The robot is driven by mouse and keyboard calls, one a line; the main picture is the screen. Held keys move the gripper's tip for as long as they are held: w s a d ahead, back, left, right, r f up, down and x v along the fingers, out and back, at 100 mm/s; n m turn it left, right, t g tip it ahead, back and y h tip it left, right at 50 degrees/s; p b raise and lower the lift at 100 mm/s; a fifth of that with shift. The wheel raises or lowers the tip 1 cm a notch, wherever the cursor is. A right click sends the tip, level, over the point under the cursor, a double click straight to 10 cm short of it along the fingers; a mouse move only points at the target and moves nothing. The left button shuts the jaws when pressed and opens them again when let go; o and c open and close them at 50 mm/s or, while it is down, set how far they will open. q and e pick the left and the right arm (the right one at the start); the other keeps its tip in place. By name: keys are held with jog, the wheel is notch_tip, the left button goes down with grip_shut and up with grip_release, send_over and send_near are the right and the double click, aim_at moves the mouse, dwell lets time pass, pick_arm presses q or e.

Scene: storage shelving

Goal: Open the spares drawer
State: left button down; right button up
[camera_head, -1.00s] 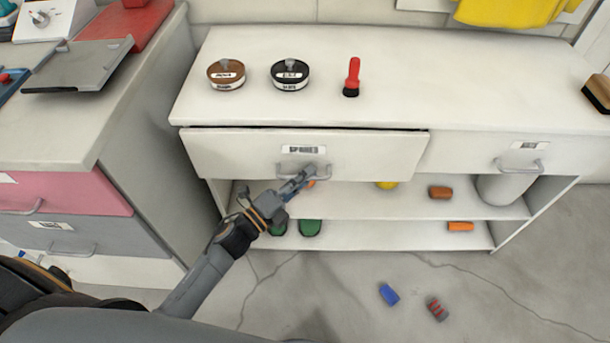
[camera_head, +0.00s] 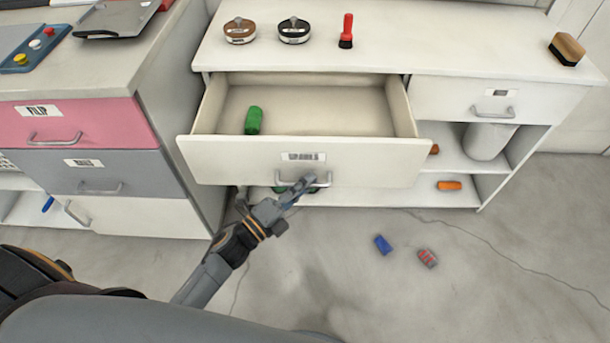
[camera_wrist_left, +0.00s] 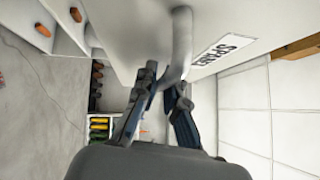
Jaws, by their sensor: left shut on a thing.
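The spares drawer (camera_head: 235,160) is the wide cream drawer under the white counter, and it stands well open in the head view. A green cylinder (camera_head: 253,120) lies inside it at the left; the rest of its floor is bare. My left gripper (camera_head: 306,183) is shut on the drawer's grey bar handle (camera_head: 325,181). In the left wrist view the gripper's fingers (camera_wrist_left: 163,90) are on either side of the handle (camera_wrist_left: 181,45), beside the label reading SPARES (camera_wrist_left: 222,49). My right gripper does not show.
Another closed drawer (camera_head: 450,100) is at the right. Closed pink (camera_head: 100,125) and grey drawers (camera_head: 130,172) are at the left. A blue piece (camera_head: 383,244) and a red striped piece (camera_head: 427,257) lie on the floor. Tins and a red brush stand on the counter (camera_head: 400,45).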

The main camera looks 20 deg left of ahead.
pick_arm(q)
jog(key=shift+s+d, duration=0.1)
jog(key=shift+s, duration=0.35)
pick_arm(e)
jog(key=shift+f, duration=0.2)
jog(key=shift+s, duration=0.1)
pick_arm(q)
jog(key=c, duration=1.7)
grip_release()
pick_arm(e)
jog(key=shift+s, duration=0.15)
pick_arm(q)
jog(key=v, duration=1.2)
